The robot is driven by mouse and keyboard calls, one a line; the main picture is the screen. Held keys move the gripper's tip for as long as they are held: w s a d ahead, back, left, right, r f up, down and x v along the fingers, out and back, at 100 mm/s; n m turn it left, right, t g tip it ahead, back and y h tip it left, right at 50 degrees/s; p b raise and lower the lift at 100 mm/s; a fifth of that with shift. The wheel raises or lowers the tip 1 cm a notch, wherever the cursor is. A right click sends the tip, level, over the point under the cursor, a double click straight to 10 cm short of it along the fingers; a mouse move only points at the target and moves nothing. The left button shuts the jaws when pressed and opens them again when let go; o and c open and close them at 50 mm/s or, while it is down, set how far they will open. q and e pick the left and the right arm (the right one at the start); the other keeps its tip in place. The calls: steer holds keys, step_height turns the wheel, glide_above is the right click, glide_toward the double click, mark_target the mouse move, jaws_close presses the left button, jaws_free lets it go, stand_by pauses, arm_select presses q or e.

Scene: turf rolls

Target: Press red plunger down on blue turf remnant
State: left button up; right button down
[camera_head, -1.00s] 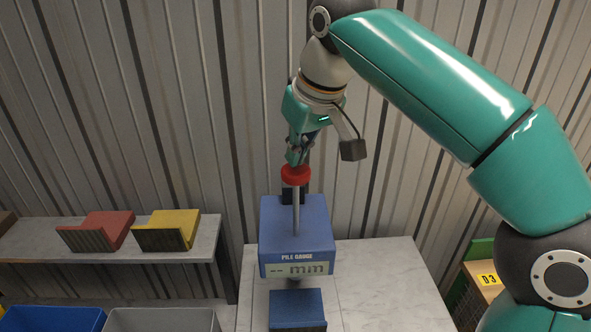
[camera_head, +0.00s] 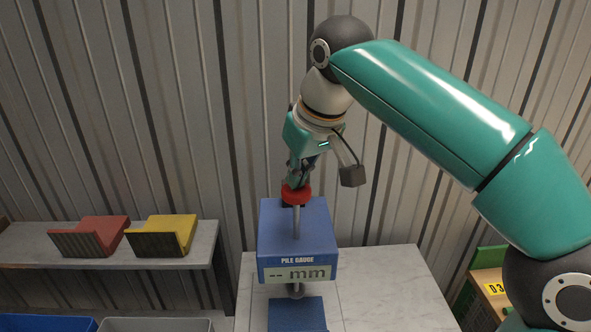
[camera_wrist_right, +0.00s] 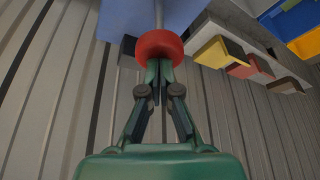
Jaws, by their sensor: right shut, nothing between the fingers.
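The red plunger (camera_head: 296,193) is a round knob on a grey rod above the blue pile gauge (camera_head: 297,228). The gauge display reads "-- mm". The rod's foot shows below the gauge, just over the blue turf remnant (camera_head: 297,315); I cannot tell if they touch. My right gripper (camera_head: 298,182) is shut and empty, with its fingertips on top of the red knob. In the right wrist view the shut fingertips (camera_wrist_right: 158,66) meet the red knob (camera_wrist_right: 160,46). My left gripper is not in view.
A marble-topped table (camera_head: 385,285) carries the gauge. A shelf (camera_head: 205,243) at left holds a red piece (camera_head: 92,237) and a yellow piece (camera_head: 165,236). Blue and grey bins stand below it. A D3 crate (camera_head: 490,290) is at right. A corrugated wall is behind.

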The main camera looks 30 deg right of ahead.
mark_target(298, 203)
steer(key=shift+f+b, duration=2.15)
steer(key=shift+f, duration=0.8)
steer(key=shift+r, duration=0.1)
step_height(298, 203, up, 15)
steer(key=p, duration=1.5)
